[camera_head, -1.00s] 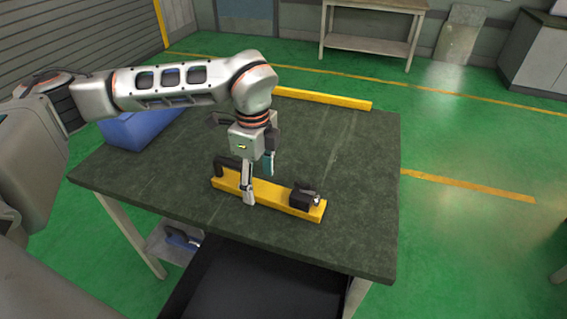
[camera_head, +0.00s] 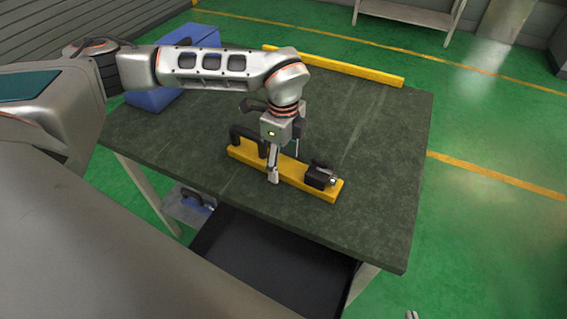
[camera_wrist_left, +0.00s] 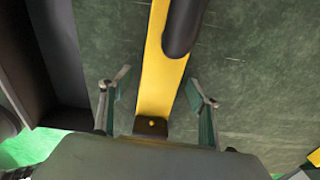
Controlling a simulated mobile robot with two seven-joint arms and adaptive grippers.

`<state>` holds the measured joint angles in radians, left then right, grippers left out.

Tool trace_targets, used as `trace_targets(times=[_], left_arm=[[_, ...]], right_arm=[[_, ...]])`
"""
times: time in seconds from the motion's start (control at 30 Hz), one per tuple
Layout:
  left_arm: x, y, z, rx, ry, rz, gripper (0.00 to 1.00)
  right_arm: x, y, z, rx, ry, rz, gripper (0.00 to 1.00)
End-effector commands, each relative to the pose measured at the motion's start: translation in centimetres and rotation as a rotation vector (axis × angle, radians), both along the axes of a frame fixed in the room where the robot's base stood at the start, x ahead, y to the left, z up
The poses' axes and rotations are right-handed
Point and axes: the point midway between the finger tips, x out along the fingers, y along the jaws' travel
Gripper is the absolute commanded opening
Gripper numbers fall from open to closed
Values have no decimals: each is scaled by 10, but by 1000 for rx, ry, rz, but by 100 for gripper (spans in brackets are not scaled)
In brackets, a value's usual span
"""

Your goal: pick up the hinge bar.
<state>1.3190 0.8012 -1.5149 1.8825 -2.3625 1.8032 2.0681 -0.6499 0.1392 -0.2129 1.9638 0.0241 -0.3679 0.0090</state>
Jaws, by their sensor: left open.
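The hinge bar, a long yellow bar (camera_head: 293,174) with a black handle and a black clamp-like part, lies on the dark table. Its black handle is near the left end and the clamp-like part (camera_head: 320,177) near the right end. My left gripper (camera_head: 284,168) points down over the bar, between these two parts. In the left wrist view the open fingers (camera_wrist_left: 160,95) stand on either side of the yellow bar (camera_wrist_left: 151,85), with a gap on each side. Part of the black handle (camera_wrist_left: 183,30) shows there too. The tips of my right gripper (camera_head: 412,315) barely show at the bottom edge.
A second yellow bar (camera_head: 345,69) runs along the table's back edge. A blue box (camera_head: 155,97) stands at the back left. A black open drawer (camera_head: 270,255) juts out under the table's front edge. The table top (camera_head: 385,170) is clear to the right.

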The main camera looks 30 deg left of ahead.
Motion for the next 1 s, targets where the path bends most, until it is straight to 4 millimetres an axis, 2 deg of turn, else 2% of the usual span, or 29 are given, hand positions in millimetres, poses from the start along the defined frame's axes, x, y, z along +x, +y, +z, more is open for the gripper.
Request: trace_targets(times=[0.23, 0.47, 0.77, 0.87, 1.0], left_arm=[[0, 0, -2, 0, -1, 0, 61], [0, 0, -1, 0, -1, 0, 1], [1, 0, 2, -1, -4, 0, 0], [2, 0, 8, -2, -6, 0, 0], [3, 0, 27, -2, -8, 1, 0]], right_arm=[[2, 0, 2, 1, -4, 0, 0], [1, 0, 1, 0, -3, 0, 0], [0, 0, -2, -1, 3, 0, 0], [0, 0, -2, -1, 3, 0, 0], [0, 0, 0, -1, 2, 0, 0]])
